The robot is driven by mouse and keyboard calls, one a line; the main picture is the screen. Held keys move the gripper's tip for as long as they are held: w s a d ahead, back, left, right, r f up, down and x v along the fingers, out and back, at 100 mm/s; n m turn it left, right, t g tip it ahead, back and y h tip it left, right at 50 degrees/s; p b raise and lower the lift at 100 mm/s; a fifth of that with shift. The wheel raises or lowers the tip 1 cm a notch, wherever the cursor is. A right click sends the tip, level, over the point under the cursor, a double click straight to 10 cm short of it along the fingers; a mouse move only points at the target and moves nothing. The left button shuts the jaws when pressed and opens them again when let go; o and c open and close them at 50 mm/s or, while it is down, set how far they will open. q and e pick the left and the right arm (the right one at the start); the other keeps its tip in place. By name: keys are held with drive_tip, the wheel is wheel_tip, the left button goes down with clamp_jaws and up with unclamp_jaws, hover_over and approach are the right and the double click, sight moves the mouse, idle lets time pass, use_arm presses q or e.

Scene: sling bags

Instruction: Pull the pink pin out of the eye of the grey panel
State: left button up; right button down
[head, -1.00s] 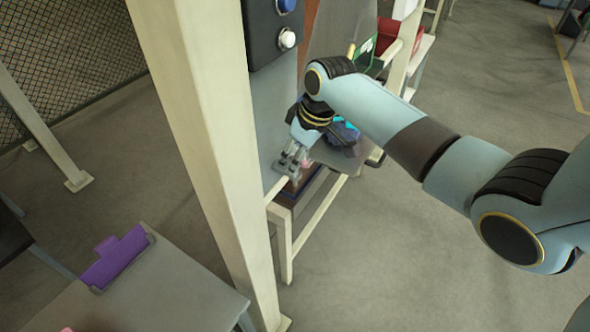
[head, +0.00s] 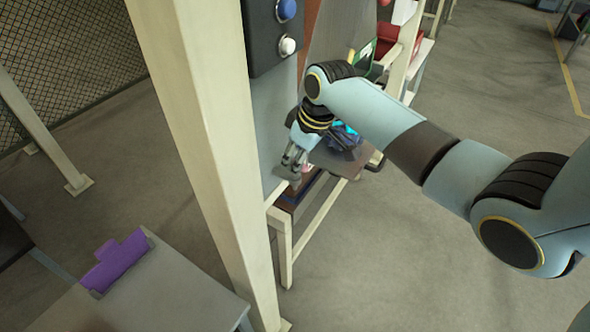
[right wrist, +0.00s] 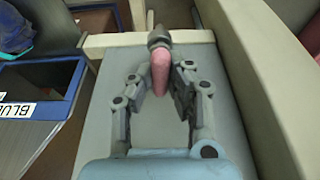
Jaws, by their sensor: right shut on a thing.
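The grey panel (head: 272,125) stands upright beside the cream post in the head view. In the right wrist view a pale grey-blue face (right wrist: 225,112) lies behind the fingers. The pink pin (right wrist: 160,70) is a tapered grip in the right wrist view, with a dark grey collar at its far end. I cannot tell how deep it sits in the eye. My right gripper (right wrist: 158,90) is shut on the pink pin, one finger on each side. In the head view the right gripper (head: 288,172) is low against the panel. My left gripper is not in view.
A cream post (head: 200,150) stands close left of the panel. A control box with blue and white buttons (head: 288,46) is above. A blue-rimmed bin (right wrist: 55,92) is at left in the wrist view. A purple object (head: 118,262) is on the front-left table.

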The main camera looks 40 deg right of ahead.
drive_tip(key=shift+r+p, duration=0.95)
drive_tip(key=shift+r, duration=2.85)
